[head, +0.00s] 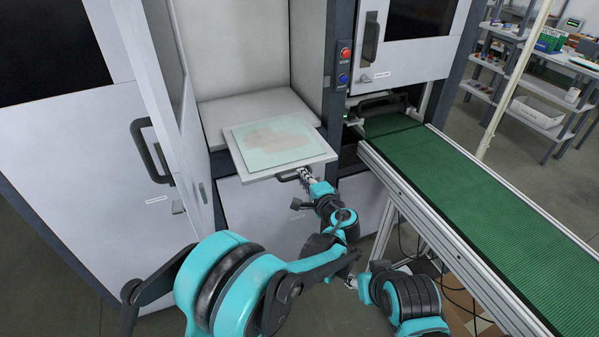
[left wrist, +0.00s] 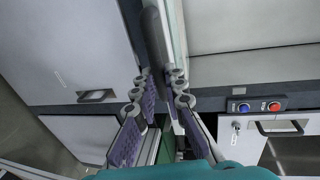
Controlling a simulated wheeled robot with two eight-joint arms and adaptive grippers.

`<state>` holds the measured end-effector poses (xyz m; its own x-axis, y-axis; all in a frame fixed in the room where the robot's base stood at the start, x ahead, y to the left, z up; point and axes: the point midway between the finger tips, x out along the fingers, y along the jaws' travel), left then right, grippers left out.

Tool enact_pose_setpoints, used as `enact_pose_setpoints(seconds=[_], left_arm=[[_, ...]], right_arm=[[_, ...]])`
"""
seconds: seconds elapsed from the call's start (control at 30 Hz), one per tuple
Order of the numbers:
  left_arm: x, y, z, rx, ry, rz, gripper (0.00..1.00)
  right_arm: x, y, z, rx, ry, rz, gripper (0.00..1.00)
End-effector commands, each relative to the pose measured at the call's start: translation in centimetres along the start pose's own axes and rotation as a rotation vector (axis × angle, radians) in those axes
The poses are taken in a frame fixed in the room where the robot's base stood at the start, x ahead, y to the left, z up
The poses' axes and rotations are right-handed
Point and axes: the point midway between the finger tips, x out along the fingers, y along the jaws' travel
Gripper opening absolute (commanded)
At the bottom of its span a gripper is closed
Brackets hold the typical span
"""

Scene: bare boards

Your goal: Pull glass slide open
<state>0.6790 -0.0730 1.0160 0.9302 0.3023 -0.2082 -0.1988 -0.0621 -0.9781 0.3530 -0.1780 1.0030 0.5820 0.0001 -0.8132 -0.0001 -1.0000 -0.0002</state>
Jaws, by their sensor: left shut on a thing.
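The glass slide is a pale flat tray (head: 238,151) with a greenish, stained glass plate (head: 275,141) on top. It sticks out of the open cabinet bay. A dark bar handle (head: 286,178) is under its front edge. My left gripper (head: 304,175) is at this handle, below the tray's front edge. In the left wrist view the fingers of my left gripper (left wrist: 160,78) are closed around the dark handle (left wrist: 155,42). My right arm shows at the lower right; its end is mostly hidden behind my left arm.
An open cabinet door (head: 165,110) stands just left of the tray. A green conveyor (head: 480,200) with a metal rail runs along the right. A post with red and blue buttons (head: 344,65) stands behind the tray's right side. Floor shows below the cabinet.

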Motion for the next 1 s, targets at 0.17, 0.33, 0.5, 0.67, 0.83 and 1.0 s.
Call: enact_pose_setpoints(seconds=[0.17, 0.33, 0.5, 0.67, 0.83, 1.0], left_arm=[[-0.3, 0.1, 0.0, 0.0, -0.001, 0.0, 0.0], [-0.3, 0.1, 0.0, 0.0, -0.001, 0.0, 0.0], [-0.3, 0.1, 0.0, 0.0, 0.0, 0.0, 0.27], [-0.3, 0.1, 0.0, 0.0, 0.0, 0.0, 0.32], [-0.3, 0.0, 0.0, 0.001, 0.0, 0.0, 0.32], [-0.7, -1.8, 0.0, 0.001, 0.0, 0.0, 0.32]], right_arm=[[0.0, 0.0, 0.0, 0.0, 0.0, 0.0, 0.44], [0.0, 0.0, 0.0, 0.0, 0.0, 0.0, 0.44], [0.0, 0.0, 0.0, 0.0, 0.0, 0.0, 0.44], [0.0, 0.0, 0.0, 0.0, 0.0, 0.0, 0.44], [0.0, 0.0, 0.0, 0.0, 0.0, 0.0, 0.44], [0.0, 0.0, 0.0, 0.0, 0.0, 0.0, 0.44]])
